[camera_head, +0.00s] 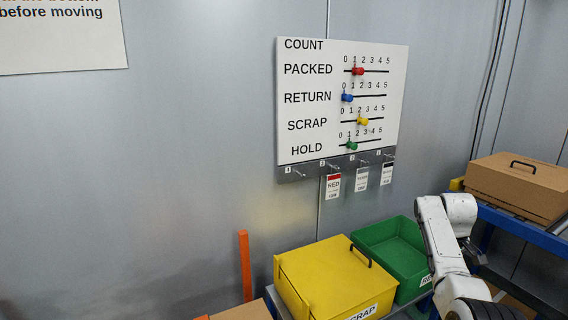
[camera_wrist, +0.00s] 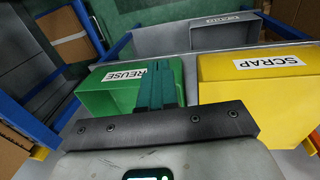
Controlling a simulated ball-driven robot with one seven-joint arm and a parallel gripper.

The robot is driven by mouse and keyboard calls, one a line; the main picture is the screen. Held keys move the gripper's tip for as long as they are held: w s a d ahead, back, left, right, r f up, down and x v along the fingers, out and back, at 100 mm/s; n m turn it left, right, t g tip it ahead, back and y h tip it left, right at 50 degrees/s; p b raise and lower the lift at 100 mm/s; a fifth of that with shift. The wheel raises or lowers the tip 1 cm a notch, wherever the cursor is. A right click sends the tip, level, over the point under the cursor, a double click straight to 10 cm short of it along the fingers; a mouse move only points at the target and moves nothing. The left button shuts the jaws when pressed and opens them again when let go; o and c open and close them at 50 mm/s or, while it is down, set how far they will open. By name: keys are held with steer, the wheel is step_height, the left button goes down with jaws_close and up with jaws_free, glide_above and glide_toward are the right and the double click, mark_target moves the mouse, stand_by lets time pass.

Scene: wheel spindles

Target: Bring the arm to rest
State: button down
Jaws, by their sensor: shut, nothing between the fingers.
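My white arm (camera_head: 440,235) is at the lower right in the head view, bent, in front of the shelf and right of the green bin. My gripper (camera_wrist: 160,75) shows in the wrist view with its two dark teal fingers together and nothing between them. The fingers appear over the green REUSE bin (camera_wrist: 115,88) in that view. I cannot tell their height above it. In the head view the fingers are not clear.
A yellow SCRAP box (camera_head: 325,275) with a black handle stands beside the green bin (camera_head: 385,250). A brown carton (camera_head: 515,185) sits on the blue shelf at right. A count board (camera_head: 305,125) with coloured beads hangs on the wall. An orange post (camera_head: 245,270) stands left of the box.

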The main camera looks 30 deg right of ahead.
steer(key=s+a+f, duration=0.1)
steer(key=a+f, duration=0.4)
steer(key=a, duration=0.3)
steer(key=s+a+f+p, duration=0.15)
steer(key=a+f, duration=0.25)
steer(key=a, duration=0.4)
steer(key=s+a+f, duration=0.2)
steer(key=a+f, duration=0.3)
steer(key=a, duration=0.3)
steer(key=s+a+r, duration=0.1)
steer(key=s+a, duration=0.8)
steer(key=s, duration=0.1)
steer(key=s+a+r+t+y+p, duration=0.1)
steer(key=s+a+r, duration=0.1)
steer(key=s+a, duration=0.8)
steer(key=shift+s+r+y, duration=0.15)
steer(key=shift+r+y, duration=0.15)
steer(key=shift+d, duration=0.1)
